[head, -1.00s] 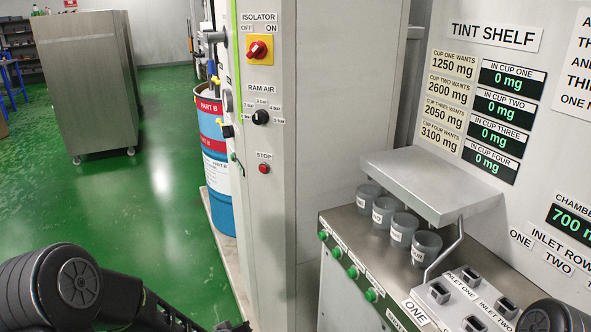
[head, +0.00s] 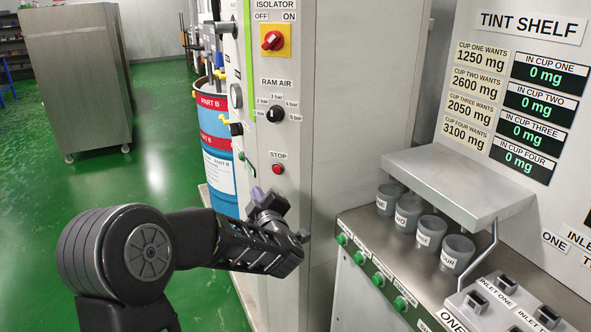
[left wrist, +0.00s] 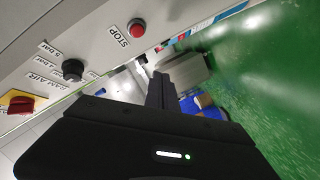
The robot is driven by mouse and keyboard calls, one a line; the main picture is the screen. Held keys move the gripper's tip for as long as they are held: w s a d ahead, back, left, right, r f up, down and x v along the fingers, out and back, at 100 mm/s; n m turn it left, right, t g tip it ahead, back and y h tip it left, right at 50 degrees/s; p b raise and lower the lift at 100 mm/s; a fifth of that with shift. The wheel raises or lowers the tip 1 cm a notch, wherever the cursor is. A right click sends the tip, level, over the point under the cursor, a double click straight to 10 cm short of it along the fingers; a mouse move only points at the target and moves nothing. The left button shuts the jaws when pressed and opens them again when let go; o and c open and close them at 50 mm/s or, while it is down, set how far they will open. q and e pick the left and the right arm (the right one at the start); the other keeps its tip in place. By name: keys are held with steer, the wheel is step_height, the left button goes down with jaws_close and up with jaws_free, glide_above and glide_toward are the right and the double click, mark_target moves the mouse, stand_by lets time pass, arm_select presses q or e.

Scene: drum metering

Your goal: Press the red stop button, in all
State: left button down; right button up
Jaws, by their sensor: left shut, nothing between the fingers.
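The red stop button (head: 278,169) is on the front of the grey cabinet, just under its STOP label. It also shows in the left wrist view (left wrist: 138,29), at the top. My left gripper (head: 258,194) is in front of the cabinet, a little below and left of the button in the head view. Its fingers (left wrist: 160,88) are shut and empty, and in the left wrist view they stay apart from the button in the picture. I cannot tell how far the fingertips are from the panel. My right gripper is not in view.
Above the button are the ram air knob (head: 276,115) and the red isolator switch (head: 272,40). A blue and red drum (head: 217,160) stands behind the cabinet's left edge. A metal shelf (head: 455,185) and several grey cups (head: 407,213) are to the right. Green floor is open at left.

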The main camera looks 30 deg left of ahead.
mark_target(277, 170)
arm_select(q)
steer(key=shift+s+r, duration=0.1)
stand_by(0.3)
steer(key=shift+w+a+p, duration=0.25)
steer(key=shift+w, duration=1.2)
steer(key=shift+w+a+p, duration=0.25)
steer(key=shift+w, duration=1.2)
steer(key=shift+w+a+p, duration=0.25)
steer(key=shift+w, duration=1.2)
steer(key=shift+w+a, duration=0.1)
steer(key=shift+w, duration=0.3)
